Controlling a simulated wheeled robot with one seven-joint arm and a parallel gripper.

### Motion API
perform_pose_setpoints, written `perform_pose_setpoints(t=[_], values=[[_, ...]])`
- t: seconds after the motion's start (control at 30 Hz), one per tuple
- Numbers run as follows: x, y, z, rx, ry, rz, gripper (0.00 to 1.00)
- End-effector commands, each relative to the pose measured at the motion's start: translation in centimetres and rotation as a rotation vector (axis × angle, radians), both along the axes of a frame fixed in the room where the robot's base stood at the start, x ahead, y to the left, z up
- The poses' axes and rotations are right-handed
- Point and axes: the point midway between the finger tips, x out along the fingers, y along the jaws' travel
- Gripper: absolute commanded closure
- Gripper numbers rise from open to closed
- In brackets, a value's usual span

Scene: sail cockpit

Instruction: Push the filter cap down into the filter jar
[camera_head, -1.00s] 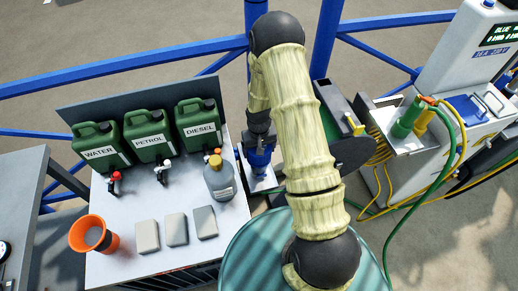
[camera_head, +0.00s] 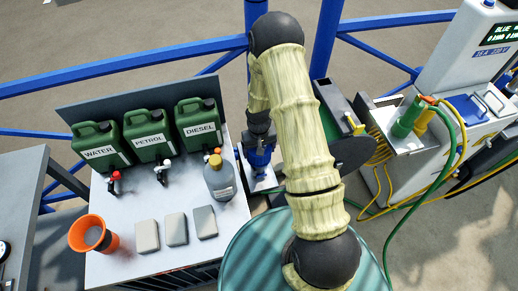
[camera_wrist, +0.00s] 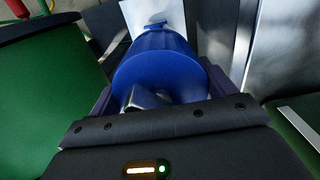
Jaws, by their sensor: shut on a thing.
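My gripper (camera_wrist: 160,88) is shut on the blue filter cap (camera_wrist: 145,76), which fills the space between its fingers in the wrist view. A grey metal piece shows at the near side of the cap. A blue body, which looks like the filter jar (camera_wrist: 158,42), lies directly beyond the cap. I cannot see a clear seam or gap between them. In the head view my gripper (camera_head: 258,138) points down over the blue filter jar (camera_head: 261,160), behind my bent arm. The cap is mostly hidden there.
A bench at left holds green canisters (camera_head: 150,138), a grey bottle (camera_head: 219,178), an orange cup (camera_head: 88,234) and several grey blocks (camera_head: 177,229). A dark round reel (camera_head: 352,153) stands close right of the jar. Blue rails (camera_head: 130,66) run behind.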

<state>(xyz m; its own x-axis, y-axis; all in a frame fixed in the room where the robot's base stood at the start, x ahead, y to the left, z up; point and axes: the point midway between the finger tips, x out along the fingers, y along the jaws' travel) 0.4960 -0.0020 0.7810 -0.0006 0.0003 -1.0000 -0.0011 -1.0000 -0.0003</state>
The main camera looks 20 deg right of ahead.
Motion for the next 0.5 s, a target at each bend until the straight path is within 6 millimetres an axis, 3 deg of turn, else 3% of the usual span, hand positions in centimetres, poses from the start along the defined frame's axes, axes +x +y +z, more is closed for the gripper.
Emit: perform_pose_setpoints(t=[0.5], values=[[0.03, 0.0, -0.89, 0.0, -0.001, 0.0, 0.44]])
